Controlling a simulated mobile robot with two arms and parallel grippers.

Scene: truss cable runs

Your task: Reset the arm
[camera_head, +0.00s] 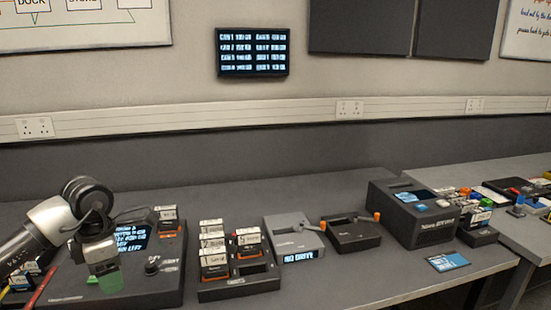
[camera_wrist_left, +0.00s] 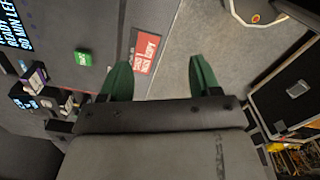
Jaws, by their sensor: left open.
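My left arm (camera_head: 45,228) comes in from the left in the head view and is bent over the left end of the desk. Its gripper (camera_head: 107,277) has green fingertips and hangs in front of a dark console with a lit text screen (camera_head: 131,238). In the left wrist view the two green fingers of the gripper (camera_wrist_left: 160,78) are spread apart with nothing between them. Beyond them are the console's edge, a red label (camera_wrist_left: 146,52) and pale floor. My right gripper is in neither view.
A tray of orange-based cartridges (camera_head: 238,288), a grey drive unit (camera_head: 294,236), a black unit with an orange knob (camera_head: 352,233) and a large dark box (camera_head: 413,212) stand along the desk. A black case (camera_wrist_left: 290,90) stands at right in the wrist view.

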